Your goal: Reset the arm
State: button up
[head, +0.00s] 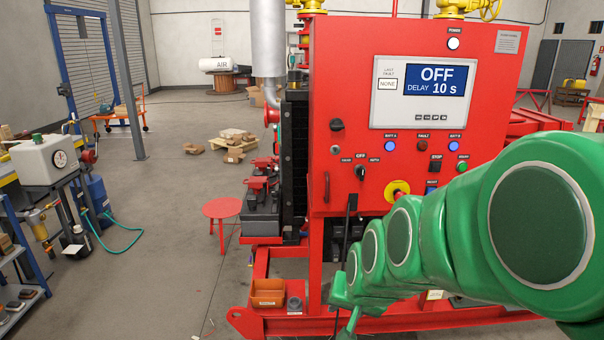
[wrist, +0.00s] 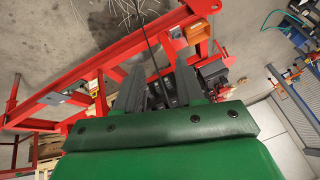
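My green arm (head: 440,230) reaches in from the right in the head view, in front of the lower part of the red control panel (head: 345,90). Its far end is low, by the skid's base frame. In the wrist view my gripper (wrist: 159,82) shows two dark fingers standing apart, with no object clearly held between them. A thin black cable (wrist: 148,40) runs down into the view between the fingers; whether it touches them I cannot tell. The panel display (head: 437,80) reads OFF, DELAY 10 s.
The red skid frame (head: 290,325) lies close around the arm's end, with an orange bin (head: 267,292) on it. A red stool (head: 222,209) stands left of the skid. A black cable (head: 347,230) hangs before the panel. The floor (head: 170,240) to the left is mostly clear.

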jog(key=s+d+n+g, duration=0.1)
jog(key=s+d+g, duration=0.1)
jog(key=s, duration=0.9)
jog(key=s+d+r+n+g+h, duration=0.1)
jog(key=s+d+g, duration=0.2)
jog(key=s, duration=0.9)
jog(key=shift+s+d+n+g+h, duration=0.15)
jog(key=shift+s+n+g+h, duration=0.2)
jog(key=shift+g, duration=0.85)
jog(key=shift+w, duration=0.1)
